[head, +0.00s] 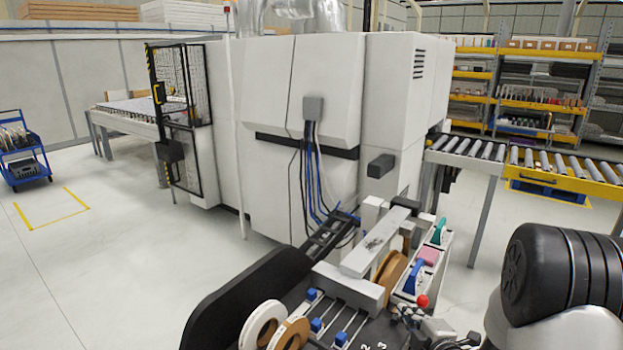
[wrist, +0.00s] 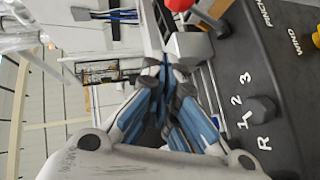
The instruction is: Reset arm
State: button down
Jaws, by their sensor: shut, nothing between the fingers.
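My gripper (wrist: 172,74) shows in the wrist view with its two blue-grey fingers drawn together at the tips, shut and empty. Beyond the fingertips is the banding machine's side, with a grey block (wrist: 190,46) and a red knob (wrist: 181,4) near them. I cannot tell whether the fingertips touch anything there. In the head view my own black and white arm fills the lower right corner, and my gripper cannot be made out clearly.
A large white machine (head: 315,85) fills the middle. Tape rolls (head: 262,325) and a tool tray (head: 430,260) with a red knob (head: 422,301) sit close in front. A roller conveyor (head: 530,165) runs right. A blue cart (head: 24,160) stands far left, with open floor nearby.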

jog(key=s+a+r+m+g+h, duration=0.2)
jog(key=s+r+m+g+h, duration=0.25)
jog(key=s+r+m, duration=0.65)
jog(key=s+a+r+m+g+y, duration=0.1)
jog(key=s+a+r+m+g, duration=0.1)
jog(key=s, duration=0.9)
jog(key=s+a+r+m+g+y, duration=0.1)
jog(key=s+a, duration=0.5)
jog(key=s, duration=0.6)
jog(key=r+m+g, duration=0.1)
jog(key=m+g, duration=0.1)
jog(key=m, duration=0.1)
jog(key=shift+a+r+y, duration=0.2)
jog(key=shift+a+y, duration=0.05)
jog(key=shift+y, duration=0.1)
